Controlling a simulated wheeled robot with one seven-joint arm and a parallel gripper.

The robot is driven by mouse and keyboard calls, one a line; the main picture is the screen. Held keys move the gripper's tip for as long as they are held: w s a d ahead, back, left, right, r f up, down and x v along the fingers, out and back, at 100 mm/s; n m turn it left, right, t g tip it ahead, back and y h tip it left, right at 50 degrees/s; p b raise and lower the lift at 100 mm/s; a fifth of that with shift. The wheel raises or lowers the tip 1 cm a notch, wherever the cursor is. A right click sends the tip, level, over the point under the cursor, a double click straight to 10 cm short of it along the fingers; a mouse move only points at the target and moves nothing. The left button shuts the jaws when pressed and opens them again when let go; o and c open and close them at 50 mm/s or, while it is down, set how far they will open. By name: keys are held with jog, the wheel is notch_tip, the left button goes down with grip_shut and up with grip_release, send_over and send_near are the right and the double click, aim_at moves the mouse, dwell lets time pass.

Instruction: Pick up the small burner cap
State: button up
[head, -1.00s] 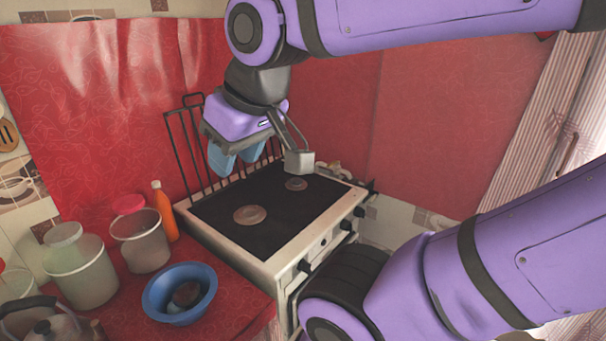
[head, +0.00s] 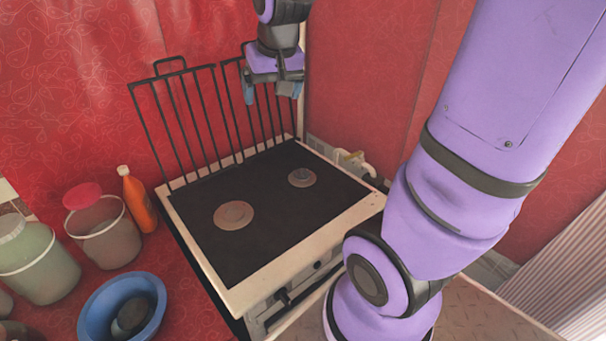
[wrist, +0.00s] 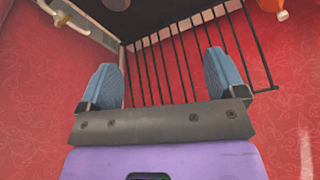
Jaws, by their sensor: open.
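The stove (head: 270,262) has a dark top with two burners. The small burner cap (head: 302,175) sits on the right, rear burner, a small dark disc on a wider brownish ring. The larger burner (head: 234,214) is to the left. My gripper (head: 272,92) is open and empty, above the back of the stove in front of the upright grate, higher than the cap and a little behind it. In the wrist view my two blue fingertips (wrist: 164,78) are spread apart with nothing between them. One burner shows at that view's top edge (wrist: 116,4).
The black wire grate (head: 205,115) stands upright along the stove's back edge. A blue bowl (head: 90,309), an orange bottle (head: 139,200) and a red-lidded container (head: 101,228) stand on the red counter to the left. A tap-like fitting (head: 357,163) is right of the stove.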

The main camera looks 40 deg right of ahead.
jog(key=w+d+f+m+g, duration=0.1)
jog(key=w+d+f+m, duration=0.1)
jog(key=w+d+f, duration=0.45)
jog(key=m+g, duration=0.2)
jog(key=m, duration=0.2)
send_near(302, 173)
notch_tip(302, 173, down, 3)
jog(key=shift+f, duration=0.15)
jog(key=shift+h, duration=0.3)
jog(key=shift+w+d+f, duration=0.15)
jog(key=shift+f, duration=0.8)
jog(key=shift+w+d+f, duration=0.1)
jog(key=shift+f, duration=0.85)
jog(key=shift+w+d+f, duration=0.15)
jog(key=shift+f, duration=0.8)
jog(key=shift+c, duration=0.2)
jog(key=c, duration=0.9)
